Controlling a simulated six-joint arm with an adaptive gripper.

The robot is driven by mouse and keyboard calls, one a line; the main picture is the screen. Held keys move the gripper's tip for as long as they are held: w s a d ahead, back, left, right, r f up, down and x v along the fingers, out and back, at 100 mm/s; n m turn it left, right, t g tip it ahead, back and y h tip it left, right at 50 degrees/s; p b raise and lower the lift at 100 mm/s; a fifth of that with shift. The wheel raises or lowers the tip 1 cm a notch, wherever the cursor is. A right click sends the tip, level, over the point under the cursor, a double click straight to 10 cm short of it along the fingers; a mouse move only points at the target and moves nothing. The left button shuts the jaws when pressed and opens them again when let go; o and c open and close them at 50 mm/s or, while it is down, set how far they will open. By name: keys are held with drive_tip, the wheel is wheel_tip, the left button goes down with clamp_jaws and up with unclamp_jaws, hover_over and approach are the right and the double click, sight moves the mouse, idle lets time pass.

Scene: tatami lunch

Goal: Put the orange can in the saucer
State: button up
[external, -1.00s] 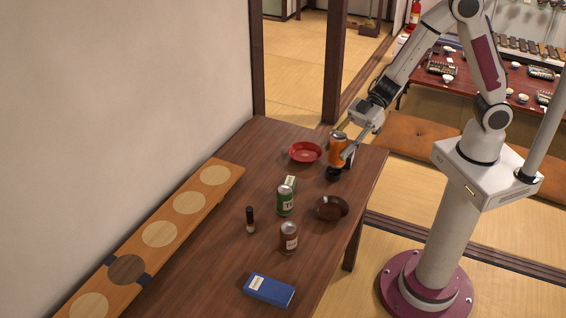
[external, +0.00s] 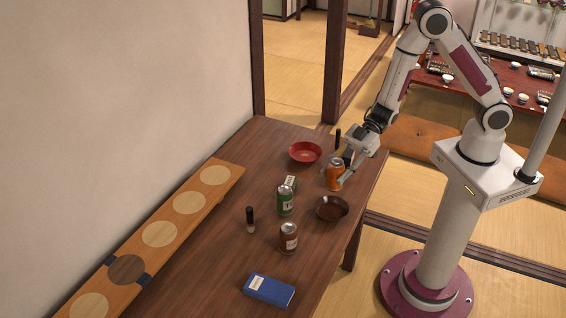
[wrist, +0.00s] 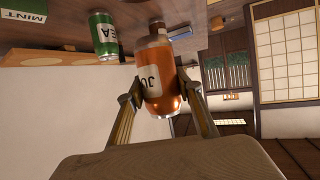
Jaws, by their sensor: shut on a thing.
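The orange can (external: 335,180) is held in my gripper (external: 338,171), which is shut around its sides. In the wrist view the orange can (wrist: 162,84) sits between the two fingers, with part of its lettering showing. It looks nearly upright, close to the table top; I cannot tell whether it touches. A shallow red dish (external: 305,153) lies to its left and a little farther back. A dark brown dish (external: 331,209) lies just in front of it.
A green can (external: 285,202) and a green-and-white box (external: 290,183) stand left of my gripper. A dark bottle (external: 338,138) rises behind it.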

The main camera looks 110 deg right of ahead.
sight(334, 187)
idle(0.3)
drive_tip(key=shift+f, duration=2.9)
drive_tip(key=shift+f, duration=0.15)
drive_tip(key=shift+f, duration=1.95)
drive_tip(key=shift+f, duration=0.1)
drive_tip(key=o, duration=0.9)
drive_tip(key=shift+o, duration=0.2)
drive_tip(key=v, duration=1.2)
